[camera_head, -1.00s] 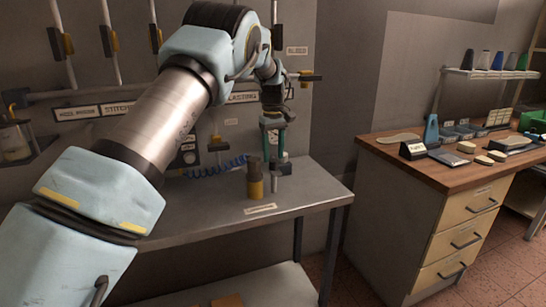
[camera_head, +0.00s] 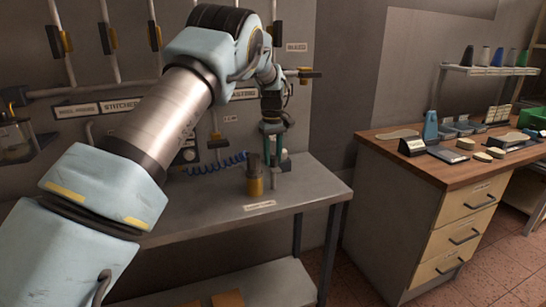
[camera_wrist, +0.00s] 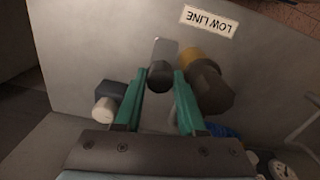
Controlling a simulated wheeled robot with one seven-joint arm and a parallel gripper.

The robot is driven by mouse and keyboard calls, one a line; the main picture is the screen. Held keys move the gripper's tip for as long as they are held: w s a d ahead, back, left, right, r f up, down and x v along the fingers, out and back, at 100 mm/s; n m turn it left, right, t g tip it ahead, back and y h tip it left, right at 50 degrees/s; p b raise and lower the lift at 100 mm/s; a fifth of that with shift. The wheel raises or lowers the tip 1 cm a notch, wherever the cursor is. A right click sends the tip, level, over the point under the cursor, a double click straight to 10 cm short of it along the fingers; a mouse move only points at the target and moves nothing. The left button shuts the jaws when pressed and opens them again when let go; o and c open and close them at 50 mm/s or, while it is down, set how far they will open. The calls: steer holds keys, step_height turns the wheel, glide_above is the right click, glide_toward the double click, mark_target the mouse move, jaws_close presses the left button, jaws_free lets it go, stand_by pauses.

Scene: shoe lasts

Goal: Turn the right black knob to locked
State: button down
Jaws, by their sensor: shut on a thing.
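In the wrist view, a round black knob (camera_wrist: 159,76) sits between my two green fingertips, with a pale grey metal piece (camera_wrist: 165,47) beyond it. My gripper (camera_wrist: 164,77) is shut on this knob. In the head view, my gripper (camera_head: 273,155) points down at the bench top, over a short grey post (camera_head: 275,181). The knob itself is mostly hidden there. A yellow fitting with a dark top (camera_head: 255,186) stands just left of the post. The same yellow fitting (camera_wrist: 190,57) shows right of my fingers in the wrist view, with its dark top close to the right finger.
A "LOW LINE" label (camera_wrist: 211,21) lies on the grey bench (camera_head: 215,205). A dark block with a white cylinder (camera_wrist: 104,108) is left of my fingers. A blue coiled hose (camera_head: 222,163) runs behind. A wooden-topped drawer cabinet (camera_head: 440,170) stands at right.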

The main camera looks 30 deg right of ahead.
steer(key=shift+m, duration=0.3)
steer(key=m, duration=0.3)
steer(key=shift+m, duration=0.3)
steer(key=m, duration=0.4)
steer(key=shift+m, duration=0.3)
steer(key=m, duration=0.4)
steer(key=shift+r+m+p, duration=0.1)
steer(key=shift+m+p, duration=0.2)
steer(key=shift+p, duration=0.1)
steer(key=shift+d+m, duration=0.1)
steer(key=shift+m, duration=2.1)
steer(key=c, duration=0.8)
jaws_free()
steer(key=shift+o, duration=0.2)
steer(key=shift+r, duration=0.1)
